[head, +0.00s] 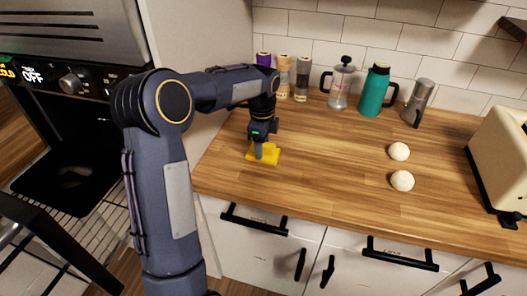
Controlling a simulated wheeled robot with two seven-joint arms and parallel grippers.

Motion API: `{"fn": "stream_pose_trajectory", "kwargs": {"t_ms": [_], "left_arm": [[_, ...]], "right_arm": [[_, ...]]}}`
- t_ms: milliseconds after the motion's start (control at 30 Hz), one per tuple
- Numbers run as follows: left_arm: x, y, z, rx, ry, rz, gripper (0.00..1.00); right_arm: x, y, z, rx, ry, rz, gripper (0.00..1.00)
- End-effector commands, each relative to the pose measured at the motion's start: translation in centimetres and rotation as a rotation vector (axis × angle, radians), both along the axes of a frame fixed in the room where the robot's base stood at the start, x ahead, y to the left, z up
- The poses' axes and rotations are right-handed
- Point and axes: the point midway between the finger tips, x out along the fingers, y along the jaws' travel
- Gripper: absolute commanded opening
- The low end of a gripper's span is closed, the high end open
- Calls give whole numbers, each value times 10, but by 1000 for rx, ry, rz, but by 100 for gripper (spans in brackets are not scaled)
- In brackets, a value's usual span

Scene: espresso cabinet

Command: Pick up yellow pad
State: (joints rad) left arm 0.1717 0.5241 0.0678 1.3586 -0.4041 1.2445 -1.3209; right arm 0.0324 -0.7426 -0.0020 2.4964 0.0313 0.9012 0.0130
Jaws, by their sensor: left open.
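The yellow pad (268,154) lies flat on the wooden counter (330,165), near its front left edge. My left gripper (258,152) points down over the pad, with its fingers in front of part of it. The gripper is open. Whether the fingertips touch the pad cannot be told from this view. My right gripper is not in view.
Two white balls (399,151) sit mid-counter. Spice jars (283,76), a French press (341,84), a teal flask (374,90) and a grey canister (418,101) stand along the wall. A cream toaster (500,155) is at right; an open oven (70,150) is at left.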

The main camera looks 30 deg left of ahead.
Motion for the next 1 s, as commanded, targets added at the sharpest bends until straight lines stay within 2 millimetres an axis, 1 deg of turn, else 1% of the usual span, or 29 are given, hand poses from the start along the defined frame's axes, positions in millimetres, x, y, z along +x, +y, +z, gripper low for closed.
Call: {"fn": "stream_pose_trajectory", "kwargs": {"t_ms": [167,267,500,533,567,833,1000], "left_arm": [[0,0,0,0,0,1,49],[0,0,0,0,0,1,37],[0,0,0,0,0,1,6],[0,0,0,0,0,1,2],[0,0,0,0,0,1,0],[0,0,2,-1,-1,1,0],[1,0,14,0,-2,1,0]], "right_arm": [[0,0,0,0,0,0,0],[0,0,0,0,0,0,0],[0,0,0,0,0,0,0],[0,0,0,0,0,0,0],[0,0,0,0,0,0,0],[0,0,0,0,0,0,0],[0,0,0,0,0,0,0]]}}
